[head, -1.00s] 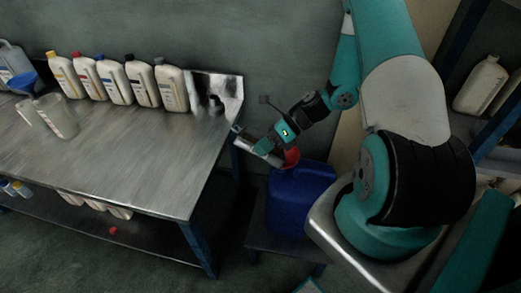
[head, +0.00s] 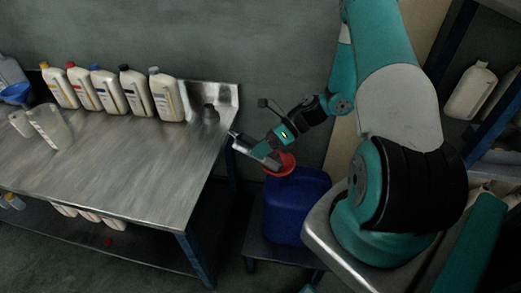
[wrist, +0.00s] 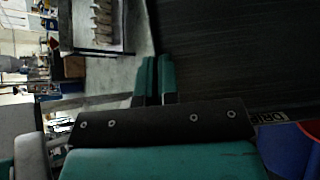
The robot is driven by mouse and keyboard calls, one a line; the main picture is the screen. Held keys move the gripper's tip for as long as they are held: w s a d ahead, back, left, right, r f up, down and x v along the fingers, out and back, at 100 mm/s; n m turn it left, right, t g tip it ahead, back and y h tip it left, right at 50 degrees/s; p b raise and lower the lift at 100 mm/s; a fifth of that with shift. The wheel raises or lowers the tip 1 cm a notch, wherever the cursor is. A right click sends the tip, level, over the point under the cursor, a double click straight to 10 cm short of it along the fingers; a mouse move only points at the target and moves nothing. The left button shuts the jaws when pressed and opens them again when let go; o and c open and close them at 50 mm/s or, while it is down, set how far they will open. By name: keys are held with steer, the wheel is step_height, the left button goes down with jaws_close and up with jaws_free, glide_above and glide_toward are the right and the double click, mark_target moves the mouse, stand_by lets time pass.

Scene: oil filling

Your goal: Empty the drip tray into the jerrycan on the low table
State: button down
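My gripper (head: 264,150) is at the end of the arm, right of the workbench and above the low table. It appears shut on a grey metal piece, which I take to be the drip tray (head: 243,144). The tray slopes down to the right, its lower end close to the red funnel (head: 285,168). The funnel sits on top of the blue jerrycan (head: 296,205), which stands on the low table (head: 262,246). In the wrist view the teal fingers (wrist: 153,80) are close together; what they grip is hidden. I cannot see any oil flowing.
The metal workbench (head: 150,190) is on the left, its right edge near the tray. Several oil bottles (head: 135,92) line its back, with clear measuring jugs (head: 45,125) in front. A shelf with a white bottle (head: 470,92) is at right. The wall is close behind.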

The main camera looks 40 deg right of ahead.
steer(key=shift+r, duration=0.1)
stand_by(0.6)
steer(key=shift+w+d+r+m+y+p, duration=0.1)
steer(key=shift+d+r+y+p, duration=0.2)
steer(key=shift+d+r+y, duration=0.25)
steer(key=shift+s+d+r+m+y+p, duration=0.1)
steer(key=shift+d+r+y+p, duration=0.2)
steer(key=shift+d, duration=0.4)
steer(key=shift+w+d+r+m+y+p, duration=0.1)
steer(key=shift+d+r+y+p, duration=0.3)
steer(key=shift+d, duration=0.25)
stand_by(0.4)
